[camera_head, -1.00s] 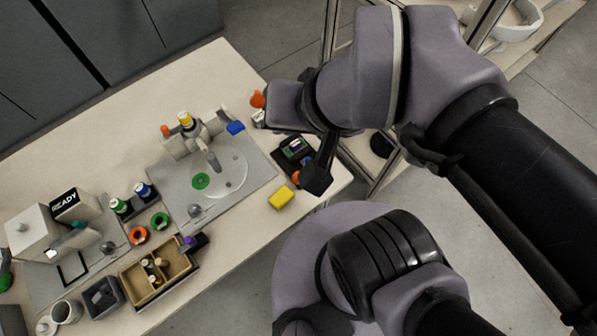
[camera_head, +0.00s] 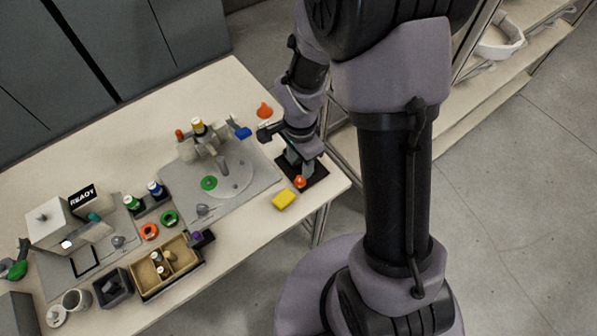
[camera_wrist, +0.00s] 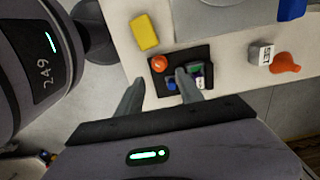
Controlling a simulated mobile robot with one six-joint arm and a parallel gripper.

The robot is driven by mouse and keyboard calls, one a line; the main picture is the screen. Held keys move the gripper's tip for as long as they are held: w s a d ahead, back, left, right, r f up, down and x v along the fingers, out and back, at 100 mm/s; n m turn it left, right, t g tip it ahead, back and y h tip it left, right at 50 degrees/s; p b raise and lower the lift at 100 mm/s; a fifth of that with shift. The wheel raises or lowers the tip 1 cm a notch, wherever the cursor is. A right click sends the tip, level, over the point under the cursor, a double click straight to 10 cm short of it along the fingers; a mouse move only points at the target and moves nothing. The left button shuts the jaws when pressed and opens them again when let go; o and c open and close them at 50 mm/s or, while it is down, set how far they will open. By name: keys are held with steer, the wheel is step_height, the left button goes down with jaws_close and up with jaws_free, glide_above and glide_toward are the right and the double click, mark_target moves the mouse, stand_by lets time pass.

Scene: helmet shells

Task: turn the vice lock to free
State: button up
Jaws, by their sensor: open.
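A dark control panel (camera_head: 318,174) lies on the bench's right end. In the wrist view the panel (camera_wrist: 203,52) carries an orange-red knob (camera_wrist: 159,63) and small blue, green and white parts, partly covered by a finger. I cannot tell which part is the vice lock. My gripper (camera_head: 291,165) points down at the panel. In the wrist view my gripper (camera_wrist: 160,76) is open and empty, one finger left of the panel and the other over its coloured parts. Contact cannot be judged.
A yellow block (camera_head: 284,200) lies beside the panel near the bench edge. A tan divided tray (camera_head: 150,291) and a READY sign (camera_head: 83,196) are further left.

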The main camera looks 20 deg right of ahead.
mark_target(300, 178)
step_height(300, 178, down, 8)
steer(key=shift+r+b, duration=0.2)
steer(key=shift+b, duration=0.85)
jaws_close()
